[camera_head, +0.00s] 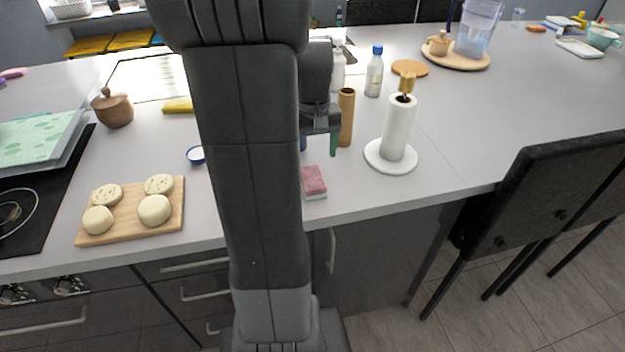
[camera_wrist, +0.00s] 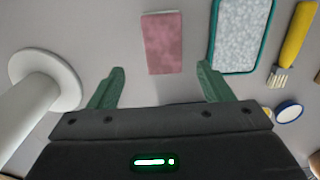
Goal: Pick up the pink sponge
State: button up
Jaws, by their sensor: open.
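The pink sponge (camera_head: 313,181) lies flat on the grey counter near its front edge, just right of my arm in the head view. It has a pink top and a pale lower layer. In the wrist view the sponge (camera_wrist: 163,43) lies beyond the fingertips, roughly midway between the two fingers and apart from them. My gripper (camera_wrist: 160,78) is open and empty, with green fingers spread wide. In the head view my gripper (camera_head: 325,142) is above the counter behind the sponge, partly hidden by my arm.
A paper towel roll (camera_head: 397,128) on a white base stands right of the sponge. A brown cardboard tube (camera_head: 346,117) stands behind it. In the wrist view a teal-rimmed tray (camera_wrist: 242,35) lies close beside the sponge, with a yellow-handled brush (camera_wrist: 297,37) further right.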

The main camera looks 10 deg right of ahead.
aim_at(312, 177)
notch_tip(312, 177, down, 3)
jog(key=shift+f, duration=0.1)
jog(key=shift+s+a+f, duration=0.1)
jog(key=shift+s+f, duration=0.05)
jog(key=shift+f, duration=1.2)
jog(key=shift+s+a+f, duration=0.1)
jog(key=shift+f, duration=1.2)
jog(key=c, duration=1.1)
notch_tip(312, 177, up, 10)
jog(key=shift+r, duration=0.1)
jog(key=o, duration=0.4)
jog(key=shift+c, duration=0.2)
jog(key=c, duration=0.4)
